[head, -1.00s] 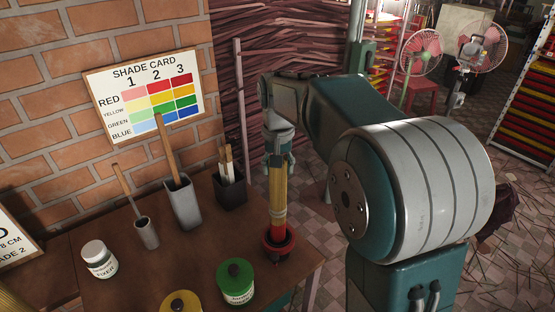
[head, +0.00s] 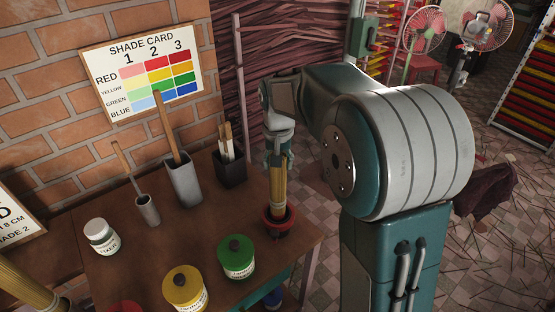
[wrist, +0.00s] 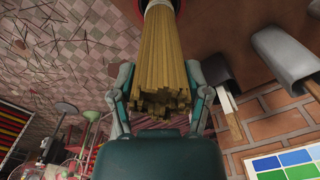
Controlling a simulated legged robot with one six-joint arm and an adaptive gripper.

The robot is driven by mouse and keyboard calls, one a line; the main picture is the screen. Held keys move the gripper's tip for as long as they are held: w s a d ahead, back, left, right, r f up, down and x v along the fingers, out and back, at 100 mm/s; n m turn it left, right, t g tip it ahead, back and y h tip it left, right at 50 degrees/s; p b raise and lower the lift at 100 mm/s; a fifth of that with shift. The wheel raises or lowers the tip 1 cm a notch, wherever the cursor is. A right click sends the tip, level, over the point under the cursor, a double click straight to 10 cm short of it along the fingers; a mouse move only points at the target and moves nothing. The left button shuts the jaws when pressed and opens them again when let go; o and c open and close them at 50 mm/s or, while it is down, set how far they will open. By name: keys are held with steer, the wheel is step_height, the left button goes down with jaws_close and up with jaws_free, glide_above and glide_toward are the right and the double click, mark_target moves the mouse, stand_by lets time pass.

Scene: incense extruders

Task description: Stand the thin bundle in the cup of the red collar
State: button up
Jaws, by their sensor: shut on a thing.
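The thin bundle (head: 278,187) is a sheaf of tan-yellow sticks, nearly upright. My gripper (head: 279,160) is shut on its upper part from above. The bundle's lower end is inside the rim of the cup of the red collar (head: 266,225) near the table's right edge. Whether it rests on the cup's floor is hidden. In the wrist view, the fingers of my gripper (wrist: 163,98) flank the bundle (wrist: 166,55), whose loose top ends face the camera. A bit of the red collar (wrist: 177,5) shows at the top edge.
On the brown table (head: 205,232), a dark holder with sticks (head: 230,170), a grey holder (head: 184,183) and a smaller grey cup (head: 147,209) stand left of the collar. Green-lidded (head: 237,258) and yellow-lidded (head: 184,290) jars stand in front. A white jar (head: 102,237) is farther left.

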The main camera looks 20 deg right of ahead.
steer(key=o, duration=1.4)
step_height(320, 180, up, 12)
steer(key=shift+f, duration=0.1)
steer(key=s+f+n+t, duration=0.1)
steer(key=s+t, duration=0.1)
steer(key=s, duration=0.6)
steer(key=s+f+n+t, duration=0.1)
steer(key=s, duration=0.7)
steer(key=s+f+n+t, duration=0.1)
steer(key=s+t, duration=0.1)
steer(key=s, duration=0.6)
steer(key=shift+s+f+t, duration=0.1)
steer(key=shift+f+t, duration=0.2)
steer(key=shift+f, duration=0.1)
